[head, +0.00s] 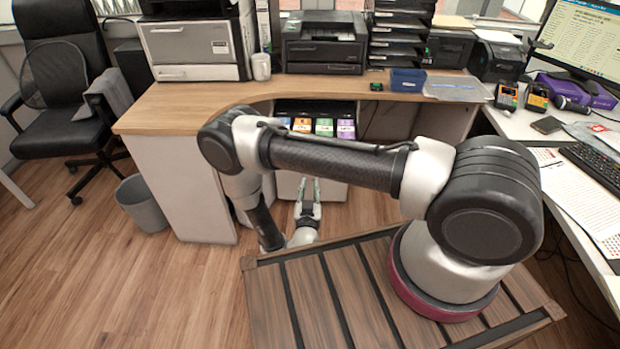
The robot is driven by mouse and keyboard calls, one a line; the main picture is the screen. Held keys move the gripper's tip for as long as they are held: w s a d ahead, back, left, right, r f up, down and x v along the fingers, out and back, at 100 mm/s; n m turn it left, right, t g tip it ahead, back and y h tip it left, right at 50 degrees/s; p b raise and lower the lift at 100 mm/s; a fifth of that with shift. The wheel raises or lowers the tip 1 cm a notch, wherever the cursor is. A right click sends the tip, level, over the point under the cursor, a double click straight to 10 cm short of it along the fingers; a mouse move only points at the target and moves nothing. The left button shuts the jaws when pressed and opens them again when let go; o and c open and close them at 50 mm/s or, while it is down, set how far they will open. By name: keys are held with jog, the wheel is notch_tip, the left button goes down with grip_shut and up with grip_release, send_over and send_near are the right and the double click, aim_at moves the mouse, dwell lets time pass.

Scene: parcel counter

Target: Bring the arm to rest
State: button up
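My arm reaches left from its base across the middle of the head view, then folds down at the elbow. My gripper (309,183) hangs low in front of the desk's white drawer unit, its fingers pointing away from me. The two fingers stand apart with a gap between them, and I see nothing held there. My own arm hides part of the desk front and the drawer unit behind it.
The wooden desk (180,108) carries a printer (325,45), a blue box (407,80) and paper trays. A grey bin (142,203) and a black chair (65,90) stand at left. A white counter (525,125) with a keyboard runs along the right. The floor at left front is clear.

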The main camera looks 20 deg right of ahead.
jog(key=shift+v, duration=0.95)
